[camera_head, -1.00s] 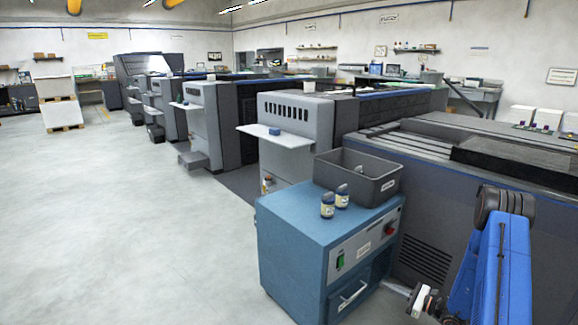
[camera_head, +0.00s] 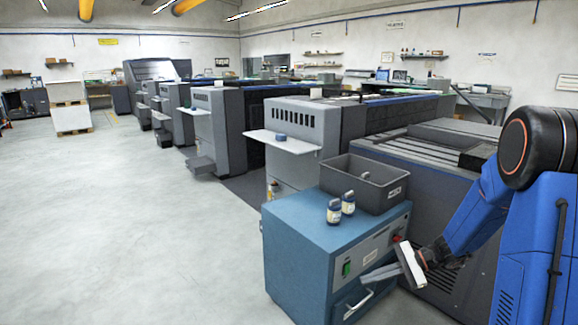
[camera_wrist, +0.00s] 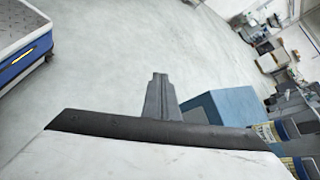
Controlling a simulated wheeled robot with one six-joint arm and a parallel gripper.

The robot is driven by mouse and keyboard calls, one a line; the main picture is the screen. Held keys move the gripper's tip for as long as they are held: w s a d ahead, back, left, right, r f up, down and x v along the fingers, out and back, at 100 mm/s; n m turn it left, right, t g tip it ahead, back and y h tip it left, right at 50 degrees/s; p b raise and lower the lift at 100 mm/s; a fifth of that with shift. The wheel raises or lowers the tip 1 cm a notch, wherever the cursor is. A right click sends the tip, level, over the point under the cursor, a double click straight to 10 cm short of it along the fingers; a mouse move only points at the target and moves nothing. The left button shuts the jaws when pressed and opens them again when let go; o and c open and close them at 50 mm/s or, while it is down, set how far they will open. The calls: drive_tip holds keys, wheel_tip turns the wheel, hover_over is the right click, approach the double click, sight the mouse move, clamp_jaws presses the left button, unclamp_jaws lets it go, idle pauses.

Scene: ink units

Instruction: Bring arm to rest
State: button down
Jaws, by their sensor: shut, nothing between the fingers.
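My blue arm stands at the right of the head view, with a large black joint at its top. Its forearm reaches down and left to my gripper (camera_head: 368,275), which is in front of the blue cabinet's (camera_head: 290,255) drawer side, near the handle. The gripper is shut and empty, its fingers pointing left. In the wrist view the closed dark fingers (camera_wrist: 158,92) stick up above the pale gripper body, with bare floor beyond and the blue cabinet (camera_wrist: 228,106) just right of them.
Two small labelled jars (camera_head: 334,211) and an open grey bin (camera_head: 366,182) stand on the cabinet. Grey printing units (camera_head: 289,133) run back in a row. The floor at left (camera_head: 110,220) is clear. A blue-edged object (camera_wrist: 28,56) shows at the wrist view's upper left.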

drive_tip(key=s+a+r+n+g+h, duration=0.1)
drive_tip(key=s+a+r+n+h, duration=0.25)
drive_tip(key=s+r, duration=0.4)
drive_tip(key=s+d+r+n+t+h, duration=0.2)
drive_tip(key=s+d+r+n+h, duration=0.1)
drive_tip(key=s, duration=0.8)
drive_tip(key=s+d+r+n+t+h, duration=0.3)
drive_tip(key=s+n+h, duration=0.3)
drive_tip(key=s, duration=0.5)
drive_tip(key=shift+s+d+r, duration=0.15)
drive_tip(key=shift+d+r, duration=0.05)
drive_tip(key=shift+d, duration=0.45)
idle(0.3)
